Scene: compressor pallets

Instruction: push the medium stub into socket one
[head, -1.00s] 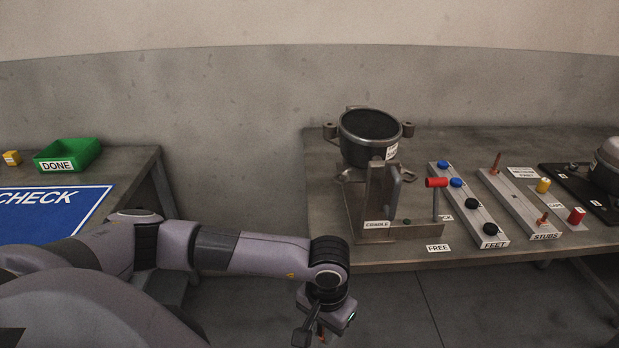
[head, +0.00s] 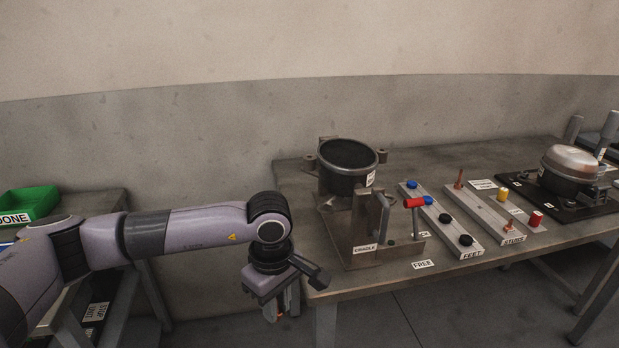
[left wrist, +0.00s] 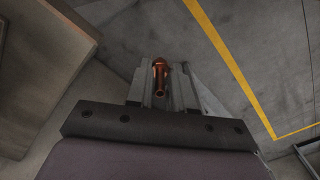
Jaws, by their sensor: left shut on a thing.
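My left gripper (head: 277,308) hangs in front of the bench's left front corner, pointing down over the floor. In the left wrist view it is shut on a copper stub (left wrist: 160,76), which sits between the two fingers. The stub's size is hard to judge there; I take it for the medium stub. The dark open compressor shell (head: 347,168) stands in the cradle (head: 362,231), beyond and to the right of the gripper. I cannot make out socket one. My right gripper is not in view.
The cradle has a red-handled lever (head: 414,203). Right of it are the feet rack (head: 446,236) and the stubs rack (head: 484,214), with two copper stubs standing. A closed compressor (head: 570,168) sits on a black pallet further right. A green bin (head: 30,202) is at left.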

